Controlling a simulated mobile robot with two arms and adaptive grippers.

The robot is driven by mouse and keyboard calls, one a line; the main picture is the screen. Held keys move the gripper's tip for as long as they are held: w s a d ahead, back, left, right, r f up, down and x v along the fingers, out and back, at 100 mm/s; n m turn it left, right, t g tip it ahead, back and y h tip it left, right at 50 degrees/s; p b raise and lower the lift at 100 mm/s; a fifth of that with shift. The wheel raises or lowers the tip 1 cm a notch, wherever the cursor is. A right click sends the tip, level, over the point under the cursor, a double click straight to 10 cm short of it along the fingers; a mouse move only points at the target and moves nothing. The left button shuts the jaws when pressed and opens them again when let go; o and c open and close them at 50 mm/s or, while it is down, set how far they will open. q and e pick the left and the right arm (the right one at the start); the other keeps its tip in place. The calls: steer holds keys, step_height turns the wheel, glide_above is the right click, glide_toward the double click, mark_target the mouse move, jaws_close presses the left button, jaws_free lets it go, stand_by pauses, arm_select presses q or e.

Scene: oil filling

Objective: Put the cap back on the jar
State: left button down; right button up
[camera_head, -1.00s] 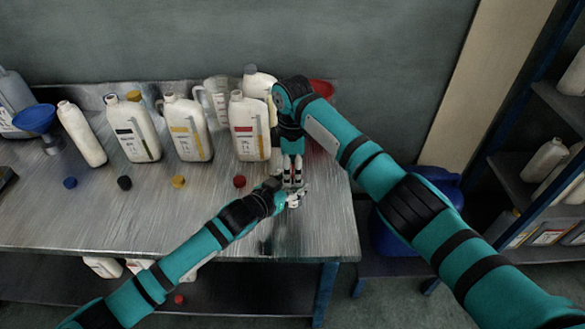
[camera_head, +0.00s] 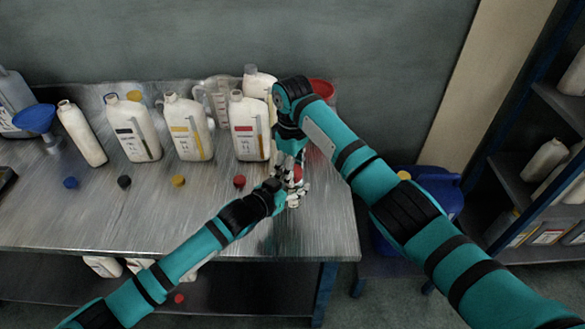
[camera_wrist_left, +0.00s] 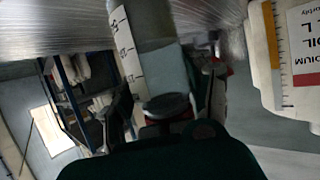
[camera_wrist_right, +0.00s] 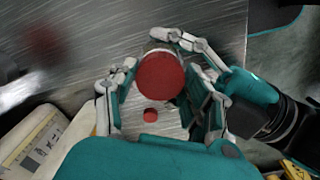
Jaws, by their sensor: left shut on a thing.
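The jar (camera_wrist_left: 150,55) is a clear cylinder with a white graduated strip, large in the left wrist view. My left gripper (camera_head: 290,193) is shut around its side near the table's right part. The red cap (camera_wrist_right: 160,77) lies over the jar's top in the right wrist view, and it shows between the grippers in the head view (camera_head: 298,173). A pale rim arc shows along one edge of the cap; I cannot tell whether it is fully seated. My right gripper (camera_wrist_right: 160,92) is open above, its fingers spread either side of the cap. Fingers partly hide the jar.
A red-labelled bottle (camera_head: 249,128) stands left of the grippers, with more bottles further left. Small loose caps lie in front of them, including a red one (camera_head: 239,181). A measuring jug (camera_head: 217,95) and red bowl (camera_head: 320,92) stand behind. The front table strip is clear.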

steer(key=o, duration=0.3)
steer(key=shift+r, duration=0.1)
steer(key=shift+r, duration=2.15)
steer(key=shift+c, duration=0.2)
steer(key=r+n, duration=0.2)
steer(key=n, duration=0.1)
steer(key=shift+w+a+r, duration=0.1)
steer(key=shift+w+a, duration=0.05)
steer(key=shift+w, duration=0.05)
steer(key=n, duration=0.1)
steer(key=r+n, duration=0.1)
steer(key=n, duration=0.1)
steer(key=shift+s+d+r+n, duration=0.15)
steer(key=shift+s+d+n, duration=0.05)
steer(key=shift+n, duration=0.1)
